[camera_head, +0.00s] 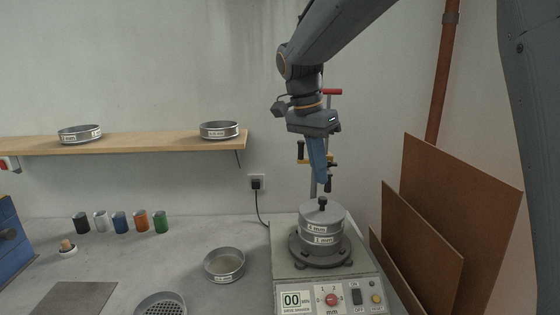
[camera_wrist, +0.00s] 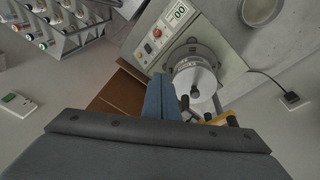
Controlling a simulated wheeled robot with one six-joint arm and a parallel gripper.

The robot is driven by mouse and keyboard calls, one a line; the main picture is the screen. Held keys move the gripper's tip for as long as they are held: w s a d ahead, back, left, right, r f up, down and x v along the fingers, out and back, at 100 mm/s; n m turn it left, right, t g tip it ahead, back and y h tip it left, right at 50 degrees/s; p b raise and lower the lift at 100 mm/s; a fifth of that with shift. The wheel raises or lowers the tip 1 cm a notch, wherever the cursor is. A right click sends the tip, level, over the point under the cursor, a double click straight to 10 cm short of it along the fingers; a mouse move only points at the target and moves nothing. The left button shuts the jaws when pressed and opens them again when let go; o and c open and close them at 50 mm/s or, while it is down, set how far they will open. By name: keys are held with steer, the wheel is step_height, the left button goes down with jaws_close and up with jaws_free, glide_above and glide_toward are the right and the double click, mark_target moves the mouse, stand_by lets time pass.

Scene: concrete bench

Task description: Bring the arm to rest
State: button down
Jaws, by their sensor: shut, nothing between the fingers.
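My gripper (camera_head: 319,182) hangs down from my arm, shut and empty, above and slightly behind the sieve stack. Its fingers also show in the wrist view (camera_wrist: 162,98). The sieve stack (camera_head: 322,228) is metal with "mm" labels and a lid with a black knob, and it sits upright on the sieve shaker (camera_head: 285,264). The gripper appears apart from the lid. In the wrist view the stack (camera_wrist: 194,75) lies just beyond the fingers, partly beside them.
A wooden shelf (camera_head: 150,143) holds two sieves. A loose sieve (camera_head: 224,265) lies on the bench, with several coloured cups (camera_head: 122,222) at left. Brown boards (camera_head: 462,200) lean at right. A post with a red handle (camera_head: 331,92) stands behind my gripper. A plug (camera_head: 257,182) is on the wall.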

steer(key=s+d+f+n+y+b, duration=0.1)
steer(key=s+d+f+n+b, duration=0.1)
steer(key=s+f, duration=0.4)
steer(key=s+d+f+n+b, duration=0.3)
steer(key=s+d+f+n, duration=0.1)
steer(key=f, duration=0.8)
steer(key=s+d+f+n+t+y+b, duration=0.1)
steer(key=s+d+f+n+b, duration=0.1)
steer(key=s+d+f+n, duration=0.2)
steer(key=s+f, duration=0.3)
steer(key=f, duration=0.3)
steer(key=shift+s+n+y, duration=0.3)
steer(key=shift+s+n, duration=0.05)
steer(key=shift+n, duration=0.05)
